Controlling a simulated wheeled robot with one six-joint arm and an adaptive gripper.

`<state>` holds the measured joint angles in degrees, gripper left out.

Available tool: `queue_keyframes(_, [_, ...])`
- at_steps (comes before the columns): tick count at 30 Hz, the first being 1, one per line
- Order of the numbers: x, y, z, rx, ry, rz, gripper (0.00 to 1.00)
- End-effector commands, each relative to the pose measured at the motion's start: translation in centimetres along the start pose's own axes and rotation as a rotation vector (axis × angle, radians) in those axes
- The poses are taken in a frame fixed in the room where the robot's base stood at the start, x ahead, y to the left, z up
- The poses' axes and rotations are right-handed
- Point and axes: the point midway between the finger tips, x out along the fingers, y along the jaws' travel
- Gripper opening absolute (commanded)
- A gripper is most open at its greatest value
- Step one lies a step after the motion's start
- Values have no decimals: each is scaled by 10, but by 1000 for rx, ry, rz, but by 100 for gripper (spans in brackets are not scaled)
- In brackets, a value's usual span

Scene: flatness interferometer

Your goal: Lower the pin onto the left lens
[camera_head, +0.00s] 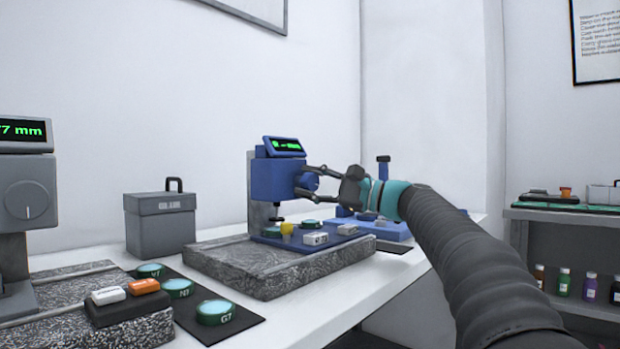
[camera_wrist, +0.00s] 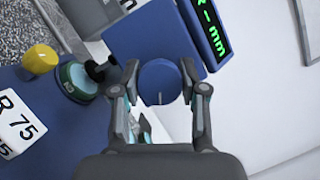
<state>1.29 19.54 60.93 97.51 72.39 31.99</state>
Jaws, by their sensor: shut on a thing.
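The blue measuring instrument (camera_head: 275,180) stands on a granite base, with a green-lit display. My gripper (camera_head: 308,182) is at its right side. In the wrist view my gripper (camera_wrist: 160,82) is shut on the round blue knob (camera_wrist: 159,74), one finger on each side. The dark pin (camera_head: 277,219) hangs under the instrument, over the left lens (camera_head: 271,232). In the wrist view the pin (camera_wrist: 100,71) is right at the green-rimmed lens (camera_wrist: 77,82); I cannot tell whether they touch. Another green lens (camera_head: 310,224) lies to the right.
A yellow knob (camera_head: 287,228) and white labelled blocks (camera_head: 315,238) sit close by the lens on the blue plate. The granite base (camera_head: 240,265) surrounds it. A grey box (camera_head: 160,222) and another gauge (camera_head: 25,200) stand to the left.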

Motion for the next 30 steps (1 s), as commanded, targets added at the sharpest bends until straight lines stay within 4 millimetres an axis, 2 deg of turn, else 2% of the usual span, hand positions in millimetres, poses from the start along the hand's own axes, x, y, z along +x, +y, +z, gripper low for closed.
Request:
queue_keyframes(15, [0, -2, 1, -433, -1, 180, 8])
queue_keyframes(30, [0, 0, 0, -654, -1, 273, 8])
